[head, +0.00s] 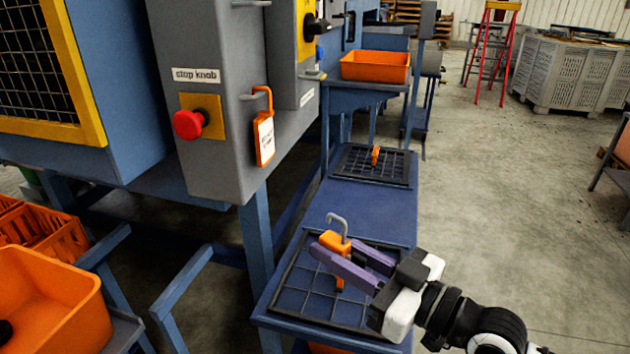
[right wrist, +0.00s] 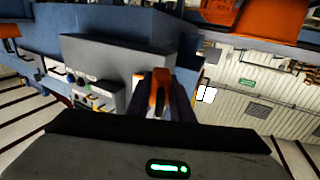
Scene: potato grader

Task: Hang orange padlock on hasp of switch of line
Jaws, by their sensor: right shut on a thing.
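The orange padlock (head: 331,240), with a grey shackle pointing up, is between the purple fingers of my right gripper (head: 342,246). The gripper is shut on it, above the near gridded tray. In the right wrist view the padlock (right wrist: 160,88) shows as an orange body between the dark fingers (right wrist: 168,100). The switch (head: 316,24) is a black handle on a yellow plate, high on the grey cabinet, left of and beyond the gripper. A small grey bracket (head: 312,75), possibly a hasp, sticks out below it. The padlock is apart from both. My left gripper is not in view.
An orange hook-shaped piece with a white label (head: 265,138) hangs on the cabinet beside the red stop knob (head: 188,124). Another orange item (head: 375,155) stands on the far tray (head: 350,168). Orange bins (head: 375,66) stand behind and at left. Open floor lies right.

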